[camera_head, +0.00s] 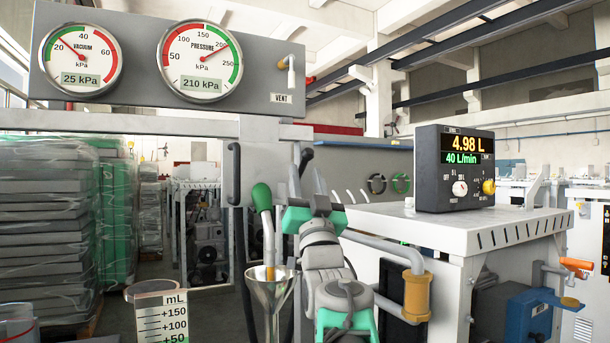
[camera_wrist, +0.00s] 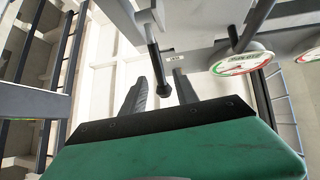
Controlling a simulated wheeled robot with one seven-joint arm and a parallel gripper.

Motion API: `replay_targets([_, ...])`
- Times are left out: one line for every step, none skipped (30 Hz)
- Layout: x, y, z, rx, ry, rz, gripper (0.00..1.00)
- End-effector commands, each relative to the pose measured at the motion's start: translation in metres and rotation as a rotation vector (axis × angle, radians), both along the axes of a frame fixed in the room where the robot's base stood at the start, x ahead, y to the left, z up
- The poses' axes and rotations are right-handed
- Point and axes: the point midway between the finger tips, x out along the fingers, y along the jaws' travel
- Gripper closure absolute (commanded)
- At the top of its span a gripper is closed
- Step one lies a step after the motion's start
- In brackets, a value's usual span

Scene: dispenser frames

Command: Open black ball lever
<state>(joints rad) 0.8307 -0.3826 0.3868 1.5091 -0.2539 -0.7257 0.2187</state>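The black ball lever shows in the wrist view (camera_wrist: 163,88) as a dark rod ending in a round black knob. In the head view, a dark lever (camera_head: 306,156) stands just above my gripper, beside the grey panel, and looks like the same one. My gripper (camera_head: 306,178) points up and away from the camera, with its green body below. In the wrist view its two dark fingers (camera_wrist: 160,79) are apart, and the knob appears between them. Whether the knob lies inside the grasp or beyond the fingertips, and whether it touches a finger, I cannot tell.
A vacuum gauge (camera_head: 80,60) and pressure gauge (camera_head: 201,61) sit on the panel above. A white bench (camera_head: 400,222) with a black meter (camera_head: 455,185) is at right.

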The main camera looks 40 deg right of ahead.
Motion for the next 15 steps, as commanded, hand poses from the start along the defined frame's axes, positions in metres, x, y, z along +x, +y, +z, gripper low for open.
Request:
replay_targets([-0.007, 0.004, -0.009, 0.000, 0.000, -0.001, 0.64])
replay_targets([-0.011, 0.006, -0.013, 0.000, 0.000, -0.003, 0.64])
replay_targets([-0.017, 0.010, -0.020, 0.000, 0.000, -0.003, 0.64])
replay_targets([-0.021, 0.012, -0.024, 0.000, -0.001, -0.003, 0.64])
replay_targets([-0.024, 0.015, -0.028, 0.000, -0.001, -0.003, 0.64])
replay_targets([-0.028, 0.017, -0.033, 0.000, 0.000, -0.003, 0.64])
replay_targets([-0.031, 0.019, -0.036, 0.000, -0.001, -0.002, 0.64])
replay_targets([-0.033, 0.020, -0.039, 0.001, 0.000, -0.002, 0.64])
replay_targets([-0.036, 0.022, -0.042, 0.000, -0.001, -0.002, 0.64])
replay_targets([-0.037, 0.022, -0.043, 0.000, -0.001, -0.002, 0.64])
replay_targets([-0.037, 0.023, -0.044, 0.000, -0.001, -0.002, 0.64])
replay_targets([-0.038, 0.023, -0.045, 0.001, 0.000, -0.002, 0.64])
replay_targets([-0.038, 0.023, -0.045, 0.001, 0.000, -0.002, 0.64])
replay_targets([-0.038, 0.023, -0.045, 0.001, 0.000, -0.002, 0.64])
replay_targets([-0.038, 0.023, -0.045, 0.001, 0.000, -0.002, 0.64])
